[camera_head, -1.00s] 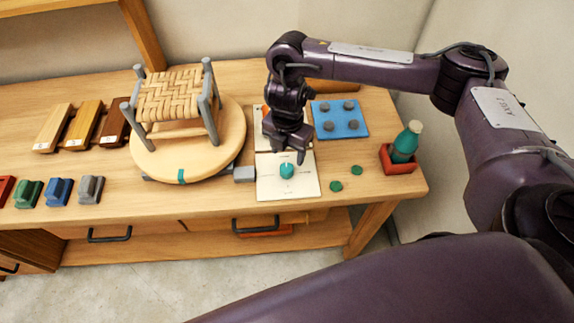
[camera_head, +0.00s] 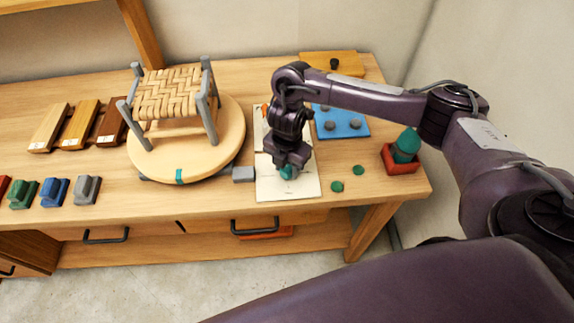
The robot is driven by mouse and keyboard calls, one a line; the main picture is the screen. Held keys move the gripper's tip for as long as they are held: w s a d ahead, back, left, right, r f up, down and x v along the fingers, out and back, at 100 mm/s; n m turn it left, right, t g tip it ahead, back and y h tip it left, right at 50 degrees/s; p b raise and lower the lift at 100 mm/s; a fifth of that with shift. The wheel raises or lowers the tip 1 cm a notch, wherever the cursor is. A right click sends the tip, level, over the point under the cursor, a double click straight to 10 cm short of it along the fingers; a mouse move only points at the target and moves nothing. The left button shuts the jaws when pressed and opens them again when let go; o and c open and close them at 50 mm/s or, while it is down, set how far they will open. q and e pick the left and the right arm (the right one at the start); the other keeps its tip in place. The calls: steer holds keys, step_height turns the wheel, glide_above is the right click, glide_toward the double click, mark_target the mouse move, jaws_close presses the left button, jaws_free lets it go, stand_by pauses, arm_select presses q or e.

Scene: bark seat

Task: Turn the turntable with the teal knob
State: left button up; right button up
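The teal knob (camera_head: 287,173) stands on a white panel (camera_head: 288,191) on the bench. My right gripper (camera_head: 288,168) is down at the knob, its fingers around or just beside it and partly hiding it. I cannot tell whether the fingers touch or grip it. The round wooden turntable (camera_head: 226,147) lies to the left, with a teal mark (camera_head: 179,176) at its front edge. A small woven stool (camera_head: 170,95) with grey legs stands upright on the turntable. My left gripper is not in view.
A grey block (camera_head: 243,174) sits between turntable and panel. Wooden blocks (camera_head: 80,125) and small coloured blocks (camera_head: 54,190) line the left.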

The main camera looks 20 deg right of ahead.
steer(key=c, duration=0.5)
steer(key=shift+o, duration=0.2)
steer(key=shift+r+m+p, duration=0.2)
steer(key=shift+m+p, duration=0.6)
steer(key=shift+p, duration=0.15)
steer(key=m+p, duration=0.8)
steer(key=m, duration=0.1)
steer(key=shift+s+p, duration=0.1)
steer(key=shift+p, duration=0.25)
steer(key=m+p, duration=0.1)
steer(key=m, duration=0.1)
steer(key=shift+f+m, duration=0.1)
steer(key=shift+m, duration=2.5)
